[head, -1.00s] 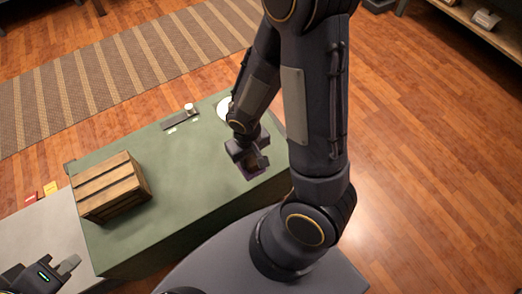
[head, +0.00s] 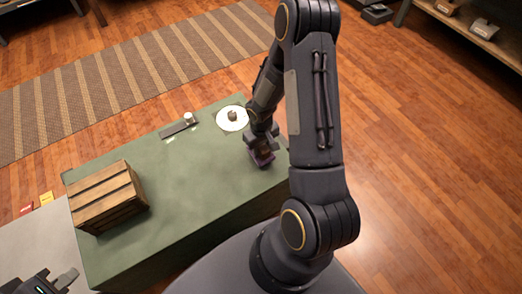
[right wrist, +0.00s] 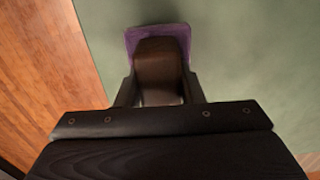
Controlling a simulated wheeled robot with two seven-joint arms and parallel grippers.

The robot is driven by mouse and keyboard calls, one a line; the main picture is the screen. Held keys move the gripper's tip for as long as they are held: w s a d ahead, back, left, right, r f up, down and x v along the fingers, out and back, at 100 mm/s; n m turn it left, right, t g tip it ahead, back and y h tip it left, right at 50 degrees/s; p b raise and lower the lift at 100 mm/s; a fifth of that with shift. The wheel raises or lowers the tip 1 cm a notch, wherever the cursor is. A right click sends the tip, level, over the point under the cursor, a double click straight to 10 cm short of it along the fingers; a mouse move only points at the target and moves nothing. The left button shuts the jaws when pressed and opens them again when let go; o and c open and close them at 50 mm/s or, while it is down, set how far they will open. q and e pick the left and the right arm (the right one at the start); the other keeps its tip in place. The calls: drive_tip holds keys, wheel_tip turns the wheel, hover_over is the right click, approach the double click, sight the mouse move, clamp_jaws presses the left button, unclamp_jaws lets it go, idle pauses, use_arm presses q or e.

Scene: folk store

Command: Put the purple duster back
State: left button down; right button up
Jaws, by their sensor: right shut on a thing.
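The purple duster (head: 263,159) is at the right part of the green counter in the head view. My right gripper (head: 260,146) is shut on it from above. In the right wrist view the duster's brown body (right wrist: 160,65) sits between the two fingers, with a purple edge around its far end. I cannot tell whether its underside touches the counter. My left gripper (head: 62,282) is at the lower left corner of the head view, partly cut off, with no thing seen in it.
The green counter (head: 200,185) carries a wooden crate (head: 108,197) at its left, a dark strip with a small white item (head: 180,128) at the back, and a white round plate (head: 233,118) with a small thing on it. The counter's middle is clear.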

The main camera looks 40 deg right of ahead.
wheel_tip(320, 180, down, 2)
drive_tip(key=shift+f, duration=0.1)
drive_tip(key=shift+f+b, duration=0.15)
drive_tip(key=shift+b, duration=0.2)
drive_tip(key=o, duration=1)
drive_tip(key=shift+a, duration=0.1)
drive_tip(key=shift+c, duration=0.2)
